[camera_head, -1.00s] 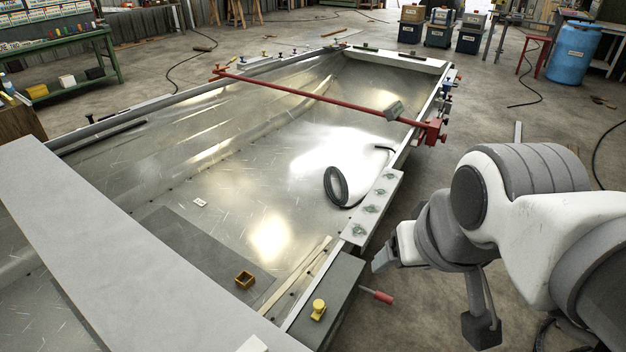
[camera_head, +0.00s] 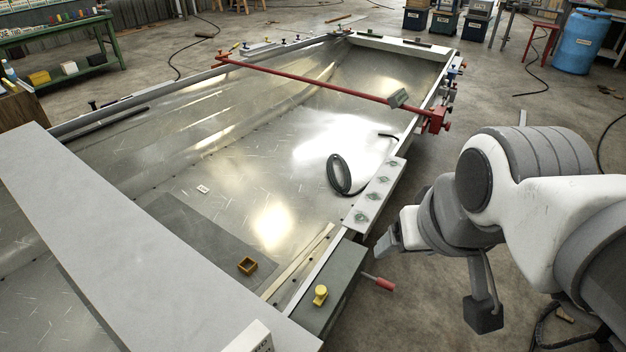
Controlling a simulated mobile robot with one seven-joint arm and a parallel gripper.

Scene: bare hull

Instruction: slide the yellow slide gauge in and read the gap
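A small yellow piece (camera_head: 320,295) with a rounded top stands on the grey-green plate (camera_head: 334,280) at the hull's near right corner. It is the only yellow thing there that could be the slide gauge, but its slide and any gap are too small to make out. My gripper (camera_head: 384,246) is at the right, outside the hull rim, up and to the right of the yellow piece and apart from it in the picture. The fingertips are small and seen from the side, so I cannot tell whether they are open. No held thing shows.
A red-handled tool (camera_head: 380,283) sticks out beside the plate. A long grey board (camera_head: 120,230) crosses the near left. A red bar (camera_head: 310,80) spans the hull farther back. Floor right of the hull is mostly clear.

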